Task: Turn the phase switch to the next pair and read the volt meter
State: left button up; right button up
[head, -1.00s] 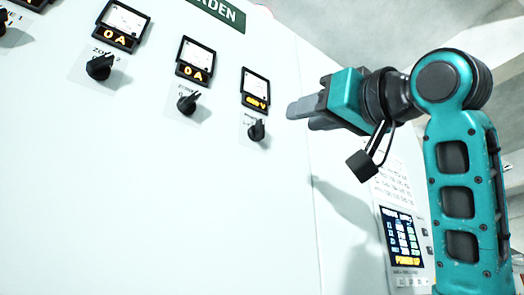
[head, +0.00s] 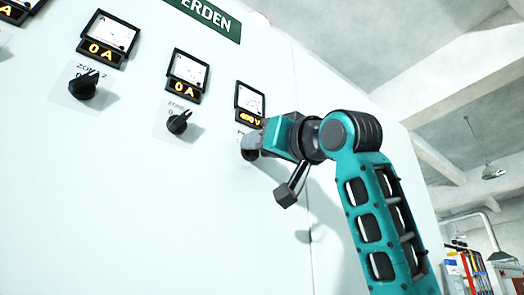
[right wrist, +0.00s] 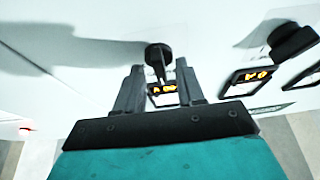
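The volt meter (head: 250,101) is the rightmost meter in the head view. Its small amber display seems to read 400 V, though the digits are blurred. In the right wrist view the black phase switch (right wrist: 158,53) lies between the tips of my right gripper (right wrist: 157,70). The fingers are open, with visible gaps on both sides of the knob. The meter display (right wrist: 163,89) shows between the fingers. My left gripper is not in view.
Two ammeters reading 0 A, one on the left (head: 106,38) and one in the middle (head: 187,76), have black zone knobs below, left (head: 84,86) and middle (head: 179,122). A neighbouring knob (right wrist: 292,40) is beside my right gripper in the wrist view. The panel below is clear.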

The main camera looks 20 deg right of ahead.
jog(key=shift+c, duration=0.4)
grip_shut()
jog(key=shift+m, duration=0.3)
jog(key=shift+s+a+r+m+h, duration=0.1)
jog(key=shift+m+h, duration=0.95)
jog(key=shift+m, duration=0.95)
jog(key=shift+w+a+f+m+h, duration=0.1)
jog(key=shift+m+h, duration=0.9)
jog(key=shift+m, duration=1)
jog(key=shift+s+r+m+h, duration=0.1)
jog(key=shift+m+h, duration=0.95)
jog(key=shift+m, duration=0.95)
